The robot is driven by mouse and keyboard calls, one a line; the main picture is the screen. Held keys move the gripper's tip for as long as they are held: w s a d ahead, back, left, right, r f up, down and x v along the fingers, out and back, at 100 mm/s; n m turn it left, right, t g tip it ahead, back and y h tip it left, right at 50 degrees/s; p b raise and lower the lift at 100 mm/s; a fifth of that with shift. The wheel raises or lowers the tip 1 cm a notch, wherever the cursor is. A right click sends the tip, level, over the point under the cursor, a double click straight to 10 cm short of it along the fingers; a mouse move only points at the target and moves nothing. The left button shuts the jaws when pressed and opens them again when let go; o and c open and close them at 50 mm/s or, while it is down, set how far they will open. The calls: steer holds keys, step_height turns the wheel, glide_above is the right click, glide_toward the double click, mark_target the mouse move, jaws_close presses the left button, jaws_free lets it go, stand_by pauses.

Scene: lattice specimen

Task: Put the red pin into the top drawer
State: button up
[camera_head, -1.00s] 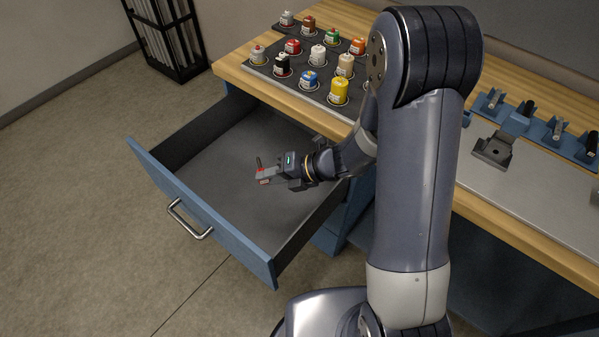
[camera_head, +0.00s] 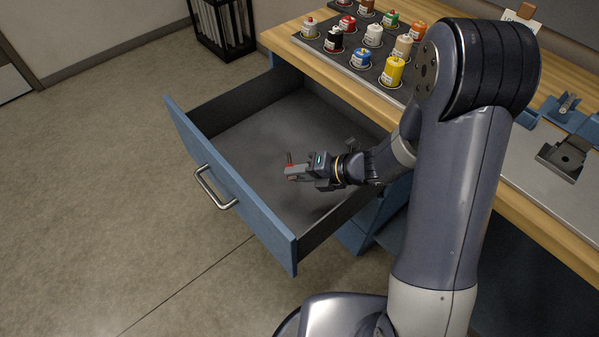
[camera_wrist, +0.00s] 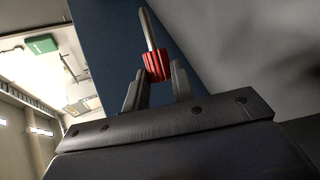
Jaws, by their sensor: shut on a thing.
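The top drawer (camera_head: 232,191) is pulled open, and its dark grey floor looks empty in the head view. My gripper (camera_head: 289,172) is over the open drawer, reaching in from the right. It is shut on the red pin (camera_wrist: 157,66), which has a ribbed red grip and a thin metal shaft. In the wrist view the pin sits between the two fingertips, with its shaft pointing away from the fingers. In the head view the pin is small and partly hidden by the fingers. I cannot tell exactly how high it is above the drawer floor.
A wooden-topped bench (camera_head: 291,43) stands above the drawer, with several coloured capped bottles in a dark rack. A blue holder (camera_head: 567,115) lies at the right. A black rack (camera_head: 222,30) stands on the floor behind. The floor left of the drawer is clear.

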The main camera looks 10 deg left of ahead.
steer(key=shift+f, duration=0.4)
steer(key=o, duration=1)
steer(key=p+v, duration=0.2)
steer(key=v, duration=0.9)
steer(key=shift+a+f, duration=0.1)
